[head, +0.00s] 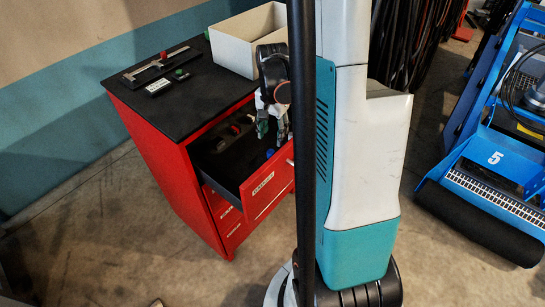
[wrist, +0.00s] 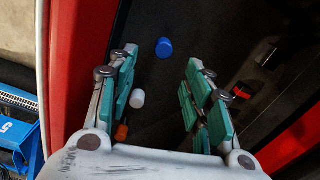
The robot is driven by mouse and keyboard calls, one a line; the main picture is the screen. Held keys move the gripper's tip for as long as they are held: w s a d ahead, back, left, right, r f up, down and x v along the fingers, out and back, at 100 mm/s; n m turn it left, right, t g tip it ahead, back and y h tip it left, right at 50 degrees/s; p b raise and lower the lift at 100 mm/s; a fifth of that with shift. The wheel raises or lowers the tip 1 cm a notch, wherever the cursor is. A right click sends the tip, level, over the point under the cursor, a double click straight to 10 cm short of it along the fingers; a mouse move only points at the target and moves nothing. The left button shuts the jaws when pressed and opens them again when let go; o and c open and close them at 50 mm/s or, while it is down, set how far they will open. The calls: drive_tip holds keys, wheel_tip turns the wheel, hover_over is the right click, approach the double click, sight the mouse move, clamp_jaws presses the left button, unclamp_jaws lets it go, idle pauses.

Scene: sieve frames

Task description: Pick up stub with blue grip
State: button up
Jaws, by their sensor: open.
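A small blue round piece (wrist: 164,48), which looks like the stub's blue grip, is on the dark floor of the open drawer (head: 262,190). In the head view a blue spot (head: 270,153) shows in the drawer beside my gripper. My gripper (wrist: 161,66) is open and empty, pointing down over the drawer. The blue piece appears between the lines of its green-padded fingers, near the left fingertip; I cannot tell the height gap. In the head view my gripper (head: 271,122) is partly hidden by my arm.
A white stub (wrist: 137,98) and an orange piece (wrist: 121,132) are near the left finger. A dark tool with a red mark (wrist: 240,92) lies to the right. Red drawer walls bound the space. A caliper (head: 158,66) and an open white box (head: 232,48) sit on the cabinet top.

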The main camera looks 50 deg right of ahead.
sight(271, 151)
drive_tip(key=f+b, duration=0.1)
drive_tip(key=f, duration=0.4)
drive_tip(key=f+b, duration=0.2)
drive_tip(key=f, duration=0.3)
drive_tip(key=shift+w+a+f, duration=0.1)
drive_tip(key=shift+w, duration=0.1)
clamp_jaws()
